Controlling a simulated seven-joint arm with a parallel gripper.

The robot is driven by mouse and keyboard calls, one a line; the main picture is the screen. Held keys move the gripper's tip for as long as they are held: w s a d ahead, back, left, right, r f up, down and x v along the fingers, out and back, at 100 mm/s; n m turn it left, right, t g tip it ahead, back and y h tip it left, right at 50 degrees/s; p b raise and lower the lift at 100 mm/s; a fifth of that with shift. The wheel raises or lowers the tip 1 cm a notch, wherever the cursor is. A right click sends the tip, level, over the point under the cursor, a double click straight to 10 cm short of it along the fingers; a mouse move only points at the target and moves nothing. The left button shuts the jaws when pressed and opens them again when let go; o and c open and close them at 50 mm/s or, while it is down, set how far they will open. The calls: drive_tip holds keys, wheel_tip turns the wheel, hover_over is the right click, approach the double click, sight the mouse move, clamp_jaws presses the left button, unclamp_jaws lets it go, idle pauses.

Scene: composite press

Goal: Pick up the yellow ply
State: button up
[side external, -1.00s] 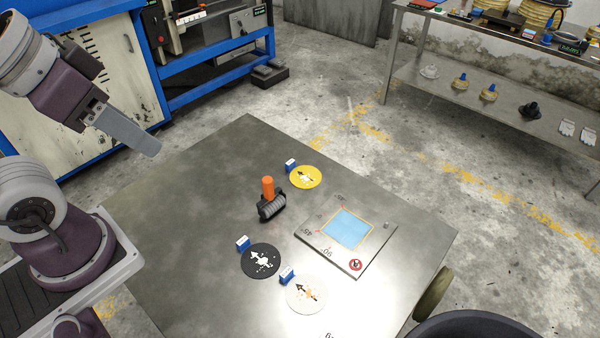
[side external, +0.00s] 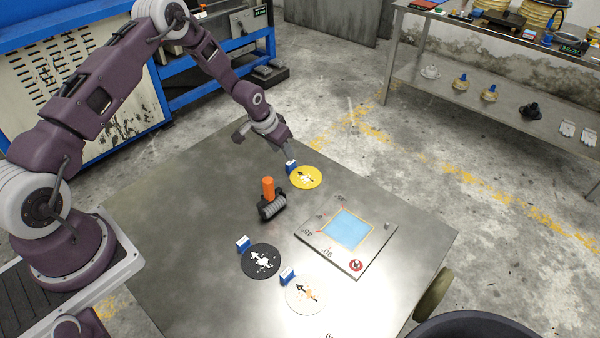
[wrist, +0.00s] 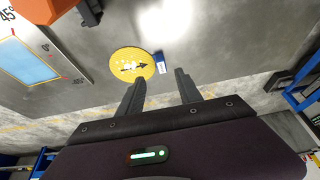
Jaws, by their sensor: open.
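The yellow ply (side external: 306,177) is a round disc with a black arrow and white marks, lying flat on the metal table near its far edge. A blue and white block (side external: 291,167) is at its edge. My gripper (side external: 288,152) is above the table just behind the block and ply. In the wrist view, the yellow ply (wrist: 132,65) and the block (wrist: 160,62) lie ahead of the fingertips. My gripper (wrist: 158,78) shows two spread fingers with nothing between them. The ply is nearest the left finger in that view.
An orange-handled roller (side external: 270,200) stands near the ply. A plate with a light blue square (side external: 349,229) lies to the right. A black ply (side external: 261,261) and a white ply (side external: 306,295) lie nearer, each with a block. The table's left part is clear.

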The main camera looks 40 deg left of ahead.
sight(289, 163)
drive_tip(key=x, duration=0.7)
drive_tip(key=shift+w+a+f, duration=0.15)
drive_tip(key=shift+w+f, duration=0.1)
drive_tip(key=shift+w, duration=0.05)
clamp_jaws()
